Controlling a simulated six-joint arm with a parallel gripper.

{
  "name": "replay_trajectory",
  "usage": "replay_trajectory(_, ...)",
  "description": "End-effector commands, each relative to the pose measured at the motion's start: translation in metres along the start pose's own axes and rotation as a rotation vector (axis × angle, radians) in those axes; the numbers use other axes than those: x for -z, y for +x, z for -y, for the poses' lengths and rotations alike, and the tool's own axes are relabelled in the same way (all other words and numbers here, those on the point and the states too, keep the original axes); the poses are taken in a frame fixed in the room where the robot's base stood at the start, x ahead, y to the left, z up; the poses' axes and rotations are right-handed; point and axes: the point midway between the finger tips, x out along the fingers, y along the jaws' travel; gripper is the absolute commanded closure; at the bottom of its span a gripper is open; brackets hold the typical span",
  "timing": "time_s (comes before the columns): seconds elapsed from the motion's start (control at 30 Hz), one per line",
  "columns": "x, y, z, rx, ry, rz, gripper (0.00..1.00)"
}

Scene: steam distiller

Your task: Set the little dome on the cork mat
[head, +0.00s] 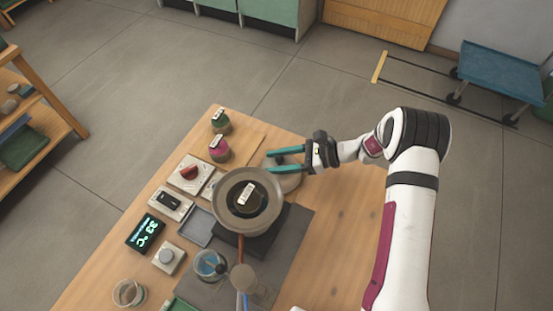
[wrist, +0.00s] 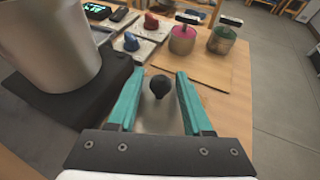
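The little dome (wrist: 158,117) is pale metal with a black knob (wrist: 159,86) on top. In the wrist view it stands between the two teal fingers of my gripper (wrist: 160,76). The fingers are apart, with a gap visible beside the knob; contact with the dome's lower body cannot be told. In the head view my gripper (head: 270,160) is at the back right of the big pot, over a round pale shape (head: 290,183) partly hidden by the fingers. The cork mat (wrist: 190,74) is a flat tan sheet beyond the fingertips, apparently bare.
A large metal pot (head: 238,220) stands on a dark block close to my gripper, at left in the wrist view. A magenta jar (head: 219,149) and a green jar (head: 221,121) stand beyond the mat. The table's right side (head: 340,230) is clear.

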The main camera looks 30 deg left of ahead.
Motion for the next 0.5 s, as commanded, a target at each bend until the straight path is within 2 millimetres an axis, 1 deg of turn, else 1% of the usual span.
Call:
replay_trajectory(0.27, 0.000, 0.000, 0.000, 0.000, 0.000, 0.000, 0.41)
replay_trajectory(0.33, -0.004, -0.002, 0.000, 0.000, -0.001, 0.000, 0.41)
replay_trajectory(0.37, -0.003, -0.006, 0.001, 0.002, -0.001, 0.000, 0.41)
replay_trajectory(0.43, -0.003, -0.021, 0.001, 0.004, 0.000, 0.001, 0.41)
replay_trajectory(0.5, -0.003, -0.041, 0.001, 0.006, 0.000, 0.001, 0.41)
